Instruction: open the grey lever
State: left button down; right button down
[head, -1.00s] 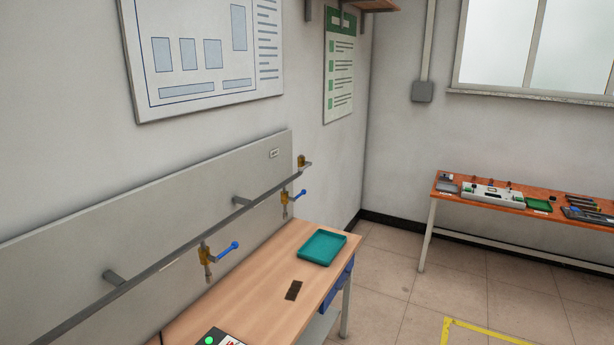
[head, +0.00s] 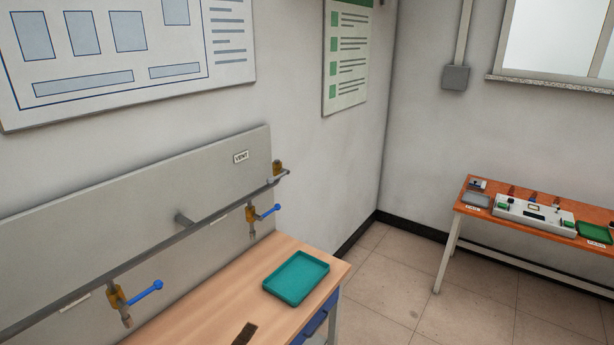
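A grey pipe (head: 215,214) runs along a grey back panel (head: 150,185) above a wooden workbench. At its far right end sits a small brass valve (head: 277,168), with a short grey piece that looks like the grey lever (head: 280,179) beside it; its exact angle is too small to tell. A VENT label (head: 241,157) is on the panel to its left. Two brass taps with blue levers hang lower on the pipe, one with a blue lever (head: 268,211) near the end and one with a blue lever (head: 146,292) nearer me. Neither gripper is in view.
A teal tray (head: 297,277) sits on the wooden workbench (head: 215,300), with a dark flat object (head: 244,334) nearer me. An orange table (head: 470,209) with equipment stands at the right. Bare tiled floor (head: 385,275) lies between the two.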

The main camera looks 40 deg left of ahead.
aim_at(270, 182)
jog(key=i, duration=2.3)
jog(key=u, duration=3.55)
